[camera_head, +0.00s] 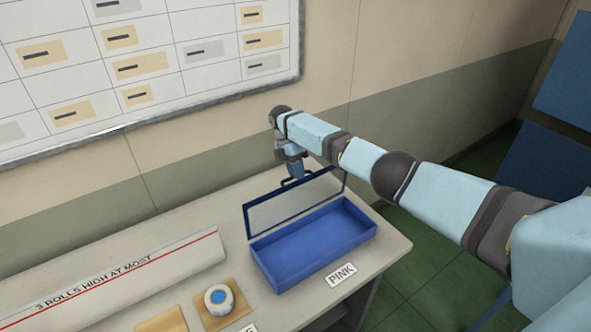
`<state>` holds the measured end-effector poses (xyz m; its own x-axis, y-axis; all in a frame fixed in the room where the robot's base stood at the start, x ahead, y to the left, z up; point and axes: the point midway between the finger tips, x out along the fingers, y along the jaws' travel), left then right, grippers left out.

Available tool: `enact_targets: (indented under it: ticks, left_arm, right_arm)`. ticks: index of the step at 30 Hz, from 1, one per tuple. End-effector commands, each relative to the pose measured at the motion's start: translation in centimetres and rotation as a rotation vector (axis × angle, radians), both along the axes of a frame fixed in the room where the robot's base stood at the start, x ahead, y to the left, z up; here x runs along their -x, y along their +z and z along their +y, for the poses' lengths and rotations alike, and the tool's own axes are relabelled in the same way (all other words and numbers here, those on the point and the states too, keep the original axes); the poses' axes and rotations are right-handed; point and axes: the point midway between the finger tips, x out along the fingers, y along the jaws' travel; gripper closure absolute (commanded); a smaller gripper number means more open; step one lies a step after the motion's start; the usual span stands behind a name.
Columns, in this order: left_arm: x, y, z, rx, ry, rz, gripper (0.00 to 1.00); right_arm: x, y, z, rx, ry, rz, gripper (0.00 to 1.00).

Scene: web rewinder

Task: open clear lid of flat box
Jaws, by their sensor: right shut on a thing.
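A flat blue box (318,242) sits near the right end of the table, and its inside looks empty. Its clear lid (290,205), with a dark blue frame, stands raised along the box's back edge and leans away from the opening. My right gripper (294,181) reaches over from the right and is at the top edge of the lid, behind it. It is shut on the lid's upper frame; the fingertips are small and partly hidden. My left gripper is not in view.
A white label reading PINK (341,275) lies in front of the box on the table (226,265). A white roll with a blue centre (219,299) and a long sign (130,276) lie to the left. A wall with a card board (150,60) stands behind.

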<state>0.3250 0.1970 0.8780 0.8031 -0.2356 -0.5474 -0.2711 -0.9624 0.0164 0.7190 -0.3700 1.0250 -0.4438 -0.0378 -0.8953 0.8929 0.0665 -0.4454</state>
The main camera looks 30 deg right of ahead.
Motion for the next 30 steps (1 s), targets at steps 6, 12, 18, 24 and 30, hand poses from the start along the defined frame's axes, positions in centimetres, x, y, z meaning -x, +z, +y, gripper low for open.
enact_targets:
  ticks: [6, 12, 18, 24, 30]
  left_arm:
    - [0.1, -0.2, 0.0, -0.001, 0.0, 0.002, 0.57]
    - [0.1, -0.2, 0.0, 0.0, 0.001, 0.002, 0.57]
    - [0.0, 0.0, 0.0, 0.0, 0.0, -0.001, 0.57]
    - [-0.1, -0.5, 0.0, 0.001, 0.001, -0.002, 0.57]
    - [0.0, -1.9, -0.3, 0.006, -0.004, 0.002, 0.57]
  right_arm:
    - [0.4, -0.9, 0.2, -0.002, 0.003, 0.01, 1.0]
    - [0.3, -0.7, 0.1, -0.001, 0.001, 0.007, 0.62]
    - [0.2, -0.4, 0.1, -0.001, 0.0, 0.004, 0.62]
    - [-0.7, 0.9, 0.1, -0.001, 0.0, 0.0, 0.62]
    - [-2.7, 4.7, 0.4, -0.003, 0.001, 0.0, 0.62]
